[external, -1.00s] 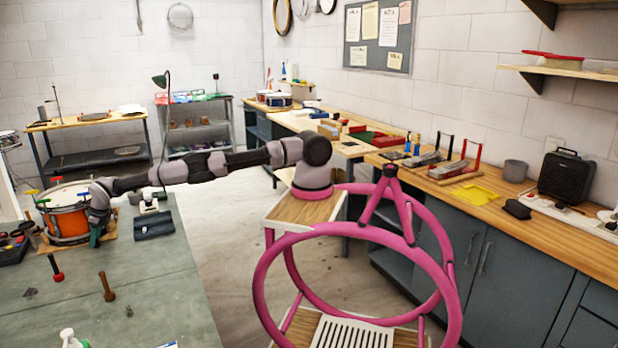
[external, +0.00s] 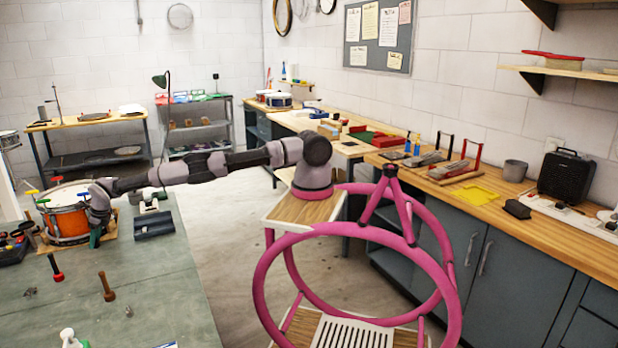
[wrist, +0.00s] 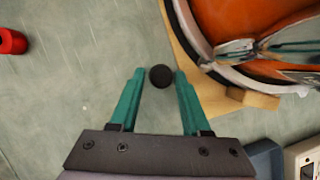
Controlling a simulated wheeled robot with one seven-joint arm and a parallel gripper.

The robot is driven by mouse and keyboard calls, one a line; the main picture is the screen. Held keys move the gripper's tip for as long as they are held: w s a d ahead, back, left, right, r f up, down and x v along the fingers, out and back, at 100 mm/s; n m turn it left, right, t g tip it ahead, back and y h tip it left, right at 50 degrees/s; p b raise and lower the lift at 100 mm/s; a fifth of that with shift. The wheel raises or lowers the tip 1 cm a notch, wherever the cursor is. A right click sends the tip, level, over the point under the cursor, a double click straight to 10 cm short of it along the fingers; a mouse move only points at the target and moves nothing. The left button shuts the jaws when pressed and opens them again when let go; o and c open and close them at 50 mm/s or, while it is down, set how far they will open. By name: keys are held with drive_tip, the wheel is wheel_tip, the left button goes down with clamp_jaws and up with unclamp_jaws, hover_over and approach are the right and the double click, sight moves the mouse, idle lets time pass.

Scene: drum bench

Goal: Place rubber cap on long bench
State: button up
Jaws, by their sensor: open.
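The rubber cap (wrist: 160,76) is a small black round piece in the wrist view, lying on the grey-green bench top beside the drum's wooden base. My gripper (wrist: 158,78) has two green fingers, open, with the cap between their tips. The cap looks very close to the right fingertip; I cannot tell whether they touch. In the external view my gripper (external: 94,238) points down beside the orange drum (external: 68,225), and the cap is too small or hidden there. The work surface under it is the grey-green bench (external: 150,285). A long wooden counter (external: 470,188) runs along the right wall.
The drum on its wooden base (wrist: 190,60) stands close to my right finger. A red-headed tool (external: 55,268) and a wooden-handled tool (external: 106,287) stand on the green bench. A dark tray (external: 154,224) lies nearby. The counter holds clamps, a yellow cloth (external: 479,194) and a black heater (external: 566,176).

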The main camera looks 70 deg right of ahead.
drive_tip(key=shift+w+d+r, duration=0.15)
drive_tip(key=shift+d+r, duration=0.2)
drive_tip(key=shift+r, duration=0.25)
drive_tip(key=v, duration=1.1)
drive_tip(key=shift+s+a, duration=0.2)
drive_tip(key=shift+s, duration=0.15)
